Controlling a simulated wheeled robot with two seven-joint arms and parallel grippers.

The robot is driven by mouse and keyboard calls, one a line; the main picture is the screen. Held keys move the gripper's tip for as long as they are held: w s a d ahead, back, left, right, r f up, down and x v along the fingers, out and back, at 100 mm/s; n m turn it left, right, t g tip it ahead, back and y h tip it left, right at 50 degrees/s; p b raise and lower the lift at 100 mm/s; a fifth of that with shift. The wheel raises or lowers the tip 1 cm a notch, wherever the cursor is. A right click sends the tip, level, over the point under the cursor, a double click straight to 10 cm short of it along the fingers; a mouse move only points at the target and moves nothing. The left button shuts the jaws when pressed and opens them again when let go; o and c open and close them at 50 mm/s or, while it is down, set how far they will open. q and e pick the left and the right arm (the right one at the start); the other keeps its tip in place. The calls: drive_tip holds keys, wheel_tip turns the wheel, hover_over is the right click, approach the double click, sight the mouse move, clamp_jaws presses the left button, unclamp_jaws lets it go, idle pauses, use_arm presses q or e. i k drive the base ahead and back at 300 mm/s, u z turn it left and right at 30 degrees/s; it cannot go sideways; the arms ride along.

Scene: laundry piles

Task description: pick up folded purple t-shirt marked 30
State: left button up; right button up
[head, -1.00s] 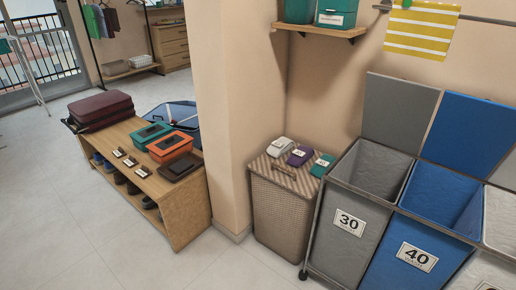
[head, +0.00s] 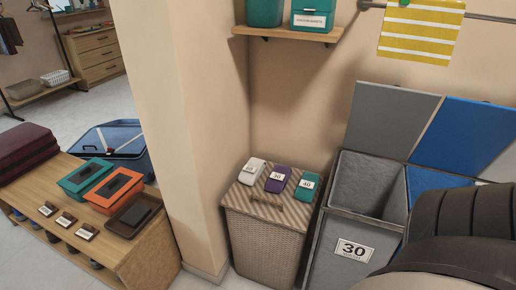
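The folded purple t-shirt (head: 277,179) lies on the striped lid of a wicker hamper (head: 264,232), with a white label that reads 30. A folded white item (head: 251,171) lies to its left and a folded teal item (head: 306,185) with a label that looks like 40 lies to its right. They sit side by side in a row. A dark, rounded part of my own body fills the lower right corner. Neither gripper shows in the head view.
A grey bin (head: 336,255) marked 30 stands right of the hamper, with a blue bin partly hidden behind my body. A wall corner (head: 195,150) stands left of the hamper. A wooden bench (head: 150,268) holds boxes. A shelf (head: 290,34) hangs above.

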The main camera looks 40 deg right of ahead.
sight(277, 181)
drive_tip(key=z, duration=0.5)
drive_tip(key=i, duration=0.9)
drive_tip(key=z, duration=0.7)
drive_tip(key=i, duration=0.55)
drive_tip(key=z, duration=0.05)
